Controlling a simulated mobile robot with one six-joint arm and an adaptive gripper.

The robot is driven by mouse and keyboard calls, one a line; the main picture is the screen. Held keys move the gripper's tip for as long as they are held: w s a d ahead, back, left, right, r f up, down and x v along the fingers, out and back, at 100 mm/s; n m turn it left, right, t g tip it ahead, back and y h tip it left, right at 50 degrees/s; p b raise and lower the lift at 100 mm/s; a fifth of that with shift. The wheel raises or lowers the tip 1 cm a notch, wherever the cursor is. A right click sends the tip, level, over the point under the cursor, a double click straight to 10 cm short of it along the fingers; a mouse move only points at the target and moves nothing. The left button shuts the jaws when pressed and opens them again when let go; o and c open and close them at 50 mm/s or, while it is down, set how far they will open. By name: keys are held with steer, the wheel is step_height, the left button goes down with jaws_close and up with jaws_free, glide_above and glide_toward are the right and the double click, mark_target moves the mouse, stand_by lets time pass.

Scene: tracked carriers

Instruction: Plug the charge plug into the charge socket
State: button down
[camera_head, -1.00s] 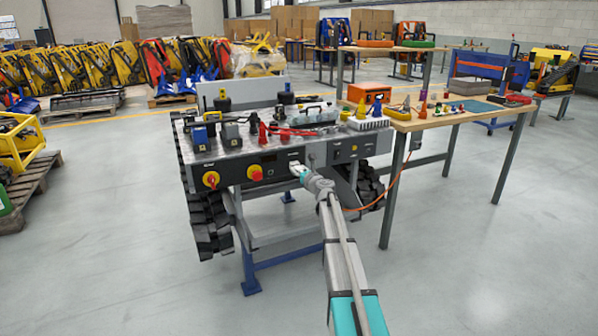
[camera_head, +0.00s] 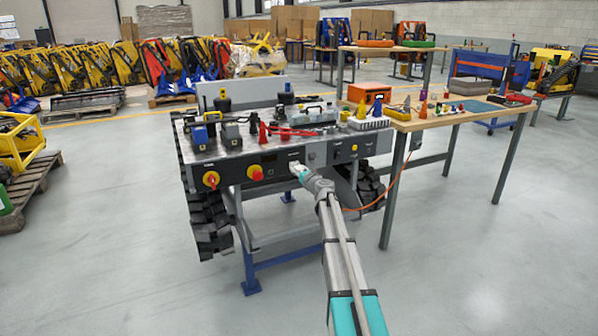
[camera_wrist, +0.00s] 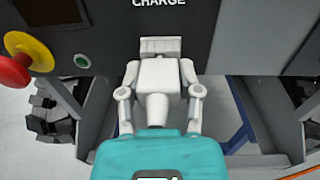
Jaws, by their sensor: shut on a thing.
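My gripper (camera_head: 294,166) is at the front panel of the tracked carrier (camera_head: 268,172), right of the red knobs. In the wrist view my gripper (camera_wrist: 160,48) has its pale fingers closed together just below the "CHARGE" lettering (camera_wrist: 159,3). It is shut on the charge plug, of which only a pale, blocky end (camera_wrist: 161,44) seems to show between the fingertips. The plug end is at or very close to the dark panel. The charge socket is hidden behind the fingertips and plug, so I cannot tell how deep the plug sits.
A red knob on a yellow ring (camera_wrist: 25,58) and a small green button (camera_wrist: 82,61) are left of the gripper. An orange cable (camera_head: 378,203) hangs between my arm and the workbench (camera_head: 440,123) at right. Open floor lies in front.

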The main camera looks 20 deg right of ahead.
steer(key=shift+w, duration=0.15)
steer(key=shift+c, duration=1)
jaws_free()
steer(key=s, duration=1.2)
steer(key=shift+d, duration=0.45)
